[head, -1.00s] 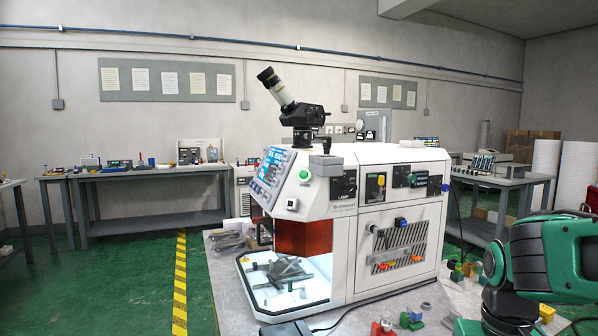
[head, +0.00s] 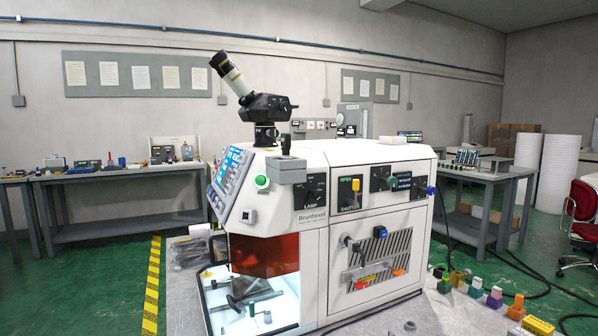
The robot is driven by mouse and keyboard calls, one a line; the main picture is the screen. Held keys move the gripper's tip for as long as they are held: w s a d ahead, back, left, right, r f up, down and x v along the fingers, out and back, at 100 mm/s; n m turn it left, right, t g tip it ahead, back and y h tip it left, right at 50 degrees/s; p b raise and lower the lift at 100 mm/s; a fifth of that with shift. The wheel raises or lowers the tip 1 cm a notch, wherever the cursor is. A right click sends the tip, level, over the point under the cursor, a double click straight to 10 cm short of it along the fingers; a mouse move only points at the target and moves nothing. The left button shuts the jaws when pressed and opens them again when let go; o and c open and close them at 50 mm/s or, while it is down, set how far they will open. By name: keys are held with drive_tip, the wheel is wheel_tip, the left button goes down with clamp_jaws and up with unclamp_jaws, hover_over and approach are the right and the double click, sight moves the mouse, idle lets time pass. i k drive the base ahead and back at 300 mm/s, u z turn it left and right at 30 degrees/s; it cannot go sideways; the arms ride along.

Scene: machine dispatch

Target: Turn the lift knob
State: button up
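The white machine (head: 315,225) stands on a grey bench, with its front and right side facing me. Its right side carries several controls: a black dial panel marked LAMP (head: 311,190), a shutter panel with a yellow switch (head: 355,186), a black panel with a green knob (head: 392,182), and a purple-blue knob (head: 430,190) near the rear edge. Below them, a grey knob (head: 346,241) and a blue knob (head: 380,231) sit by the striped vent. I cannot read a lift label on any of them. My gripper is not in view.
A microscope head (head: 262,107) rises from the machine's top. Several coloured small parts (head: 496,297) stand along the bench at the lower right. A red chair (head: 580,222) is at the right edge. Grey tables (head: 120,217) line the back wall.

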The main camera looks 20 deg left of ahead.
sight(214, 285)
drive_tip(key=z, duration=1.5)
drive_tip(key=k, duration=1.85)
drive_tip(key=u, duration=1.95)
drive_tip(key=i, duration=1)
drive_tip(key=z, duration=0.05)
